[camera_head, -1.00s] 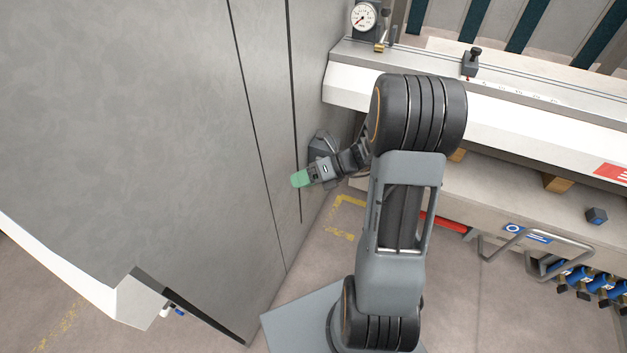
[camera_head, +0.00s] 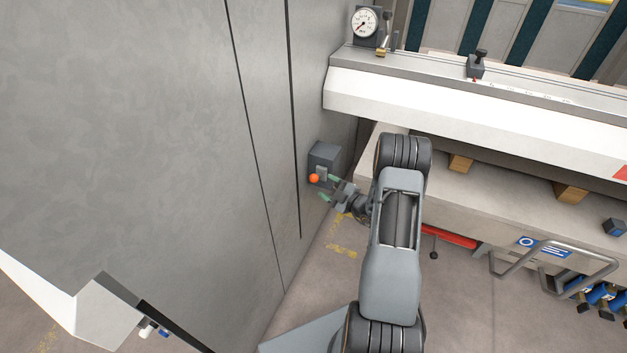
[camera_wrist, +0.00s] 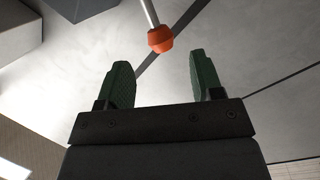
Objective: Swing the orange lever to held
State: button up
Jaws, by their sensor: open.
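The orange lever shows as an orange knob (camera_head: 314,178) in front of a dark grey box (camera_head: 325,158) on the tall grey cabinet wall. In the wrist view the orange knob (camera_wrist: 160,39) hangs at the end of a thin metal rod, above and between my fingertips in the picture. My gripper (camera_head: 329,187) is just right of and below the knob in the head view. Its two green fingers are apart with nothing between them in the wrist view (camera_wrist: 157,80). I cannot tell exactly how far the knob is from the fingertips.
The grey cabinet (camera_head: 190,130) fills the left side. A white machine beam (camera_head: 470,110) with a dial gauge (camera_head: 364,22) runs along the back right. A bent metal rail (camera_head: 560,250) stands at the lower right. Open floor lies below the arm.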

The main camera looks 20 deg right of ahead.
aim_at(314, 178)
jog(key=b+x, duration=0.1)
jog(key=x, duration=0.6)
grip_shut()
dwell(0.6)
